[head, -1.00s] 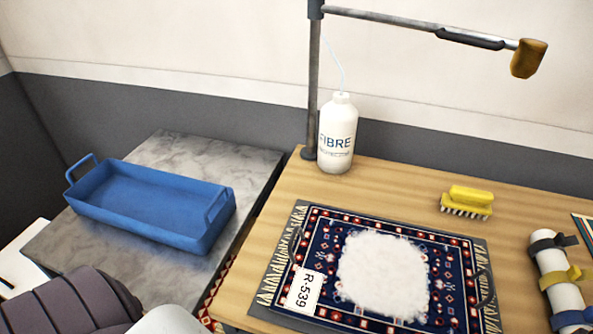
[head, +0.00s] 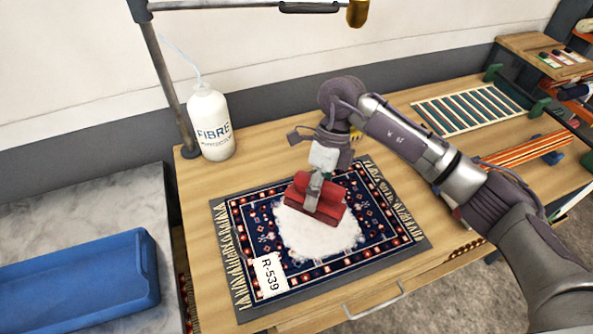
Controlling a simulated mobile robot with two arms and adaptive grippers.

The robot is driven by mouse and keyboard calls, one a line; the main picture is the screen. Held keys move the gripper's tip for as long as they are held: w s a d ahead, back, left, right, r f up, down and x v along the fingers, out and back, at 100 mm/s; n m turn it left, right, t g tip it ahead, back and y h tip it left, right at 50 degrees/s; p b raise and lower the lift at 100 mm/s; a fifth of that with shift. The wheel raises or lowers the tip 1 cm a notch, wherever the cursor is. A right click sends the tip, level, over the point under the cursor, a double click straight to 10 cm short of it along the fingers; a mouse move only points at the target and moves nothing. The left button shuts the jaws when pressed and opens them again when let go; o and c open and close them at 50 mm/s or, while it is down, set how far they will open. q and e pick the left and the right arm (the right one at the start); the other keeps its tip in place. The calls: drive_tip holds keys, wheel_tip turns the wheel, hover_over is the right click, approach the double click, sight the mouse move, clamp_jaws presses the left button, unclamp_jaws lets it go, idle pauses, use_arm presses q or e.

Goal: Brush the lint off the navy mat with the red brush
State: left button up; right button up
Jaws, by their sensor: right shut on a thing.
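The navy mat (head: 352,252) lies on the wooden table, with fringed short ends, a patterned border and a white tag reading R-539 (head: 270,277). A patch of white lint (head: 300,238) covers its middle. My right gripper (head: 314,190) is shut on the red brush (head: 328,212) and holds it over the lint. The brush hides part of the patch; I cannot tell if its bristles touch the mat. My left gripper is not in view.
A white FIBRE bottle (head: 211,124) stands by a metal post (head: 168,85) behind the mat. A blue tray (head: 75,283) is on the grey counter at left. The yellow brush is mostly hidden behind my right arm.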

sight(296, 187)
drive_tip(key=a+m+y, duration=0.1)
drive_tip(key=m, duration=0.1)
drive_tip(key=a+m+t+y+p, duration=0.1)
drive_tip(key=m, duration=0.1)
drive_tip(key=w+a+r+m+y+p, duration=0.1)
drive_tip(key=m, duration=0.1)
drive_tip(key=shift+a+r, duration=0.1)
drive_tip(key=shift+a, duration=0.2)
drive_tip(key=shift+w+a+m+t+y+p, duration=0.1)
drive_tip(key=shift+a+m+t+y+p, duration=0.25)
drive_tip(key=shift+m+t, duration=0.45)
drive_tip(key=shift+m, duration=0.3)
drive_tip(key=shift+w+f+b, duration=0.1)
drive_tip(key=shift+f+b, duration=1.65)
drive_tip(key=shift+f, duration=0.85)
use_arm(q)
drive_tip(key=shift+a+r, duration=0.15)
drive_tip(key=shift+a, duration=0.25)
